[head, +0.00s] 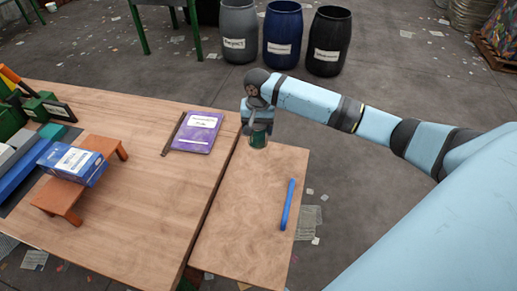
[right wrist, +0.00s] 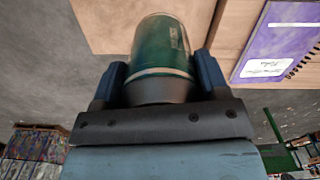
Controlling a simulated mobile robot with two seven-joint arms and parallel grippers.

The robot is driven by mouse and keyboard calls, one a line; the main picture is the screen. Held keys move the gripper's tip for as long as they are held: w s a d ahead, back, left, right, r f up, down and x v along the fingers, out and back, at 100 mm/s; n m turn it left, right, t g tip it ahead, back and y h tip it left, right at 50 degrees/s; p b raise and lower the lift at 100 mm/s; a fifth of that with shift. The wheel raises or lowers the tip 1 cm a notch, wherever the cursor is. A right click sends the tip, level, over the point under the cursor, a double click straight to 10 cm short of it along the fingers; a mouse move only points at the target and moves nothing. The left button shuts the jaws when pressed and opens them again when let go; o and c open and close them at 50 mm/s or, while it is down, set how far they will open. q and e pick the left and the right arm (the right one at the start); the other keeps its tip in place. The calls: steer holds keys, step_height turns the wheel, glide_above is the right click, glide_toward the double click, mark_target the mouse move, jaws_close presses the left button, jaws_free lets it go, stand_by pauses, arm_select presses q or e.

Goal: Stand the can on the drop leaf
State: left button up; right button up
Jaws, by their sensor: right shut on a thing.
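The green can (head: 259,137) is at the far end of the drop leaf (head: 245,220), the lighter wooden panel along the table's right side. My right gripper (head: 258,121) is shut on the can, reaching in from the right. The right wrist view shows the can (right wrist: 162,45) between the two dark blue fingers (right wrist: 161,78). The can looks about upright in the head view. I cannot tell whether its base touches the leaf. My left gripper is out of view.
A blue pen-like stick (head: 287,205) lies on the leaf's right side. On the main table (head: 130,235) are a purple book (head: 197,132), a dark strip (head: 173,134) and a blue box (head: 72,162) on a small orange stand (head: 57,199). Barrels (head: 283,35) stand behind. The leaf's near part is clear.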

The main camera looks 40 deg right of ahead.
step_height(320, 180, down, 10)
steer(key=shift+f+b, duration=0.15)
steer(key=shift+b, duration=0.2)
steer(key=o, duration=0.9)
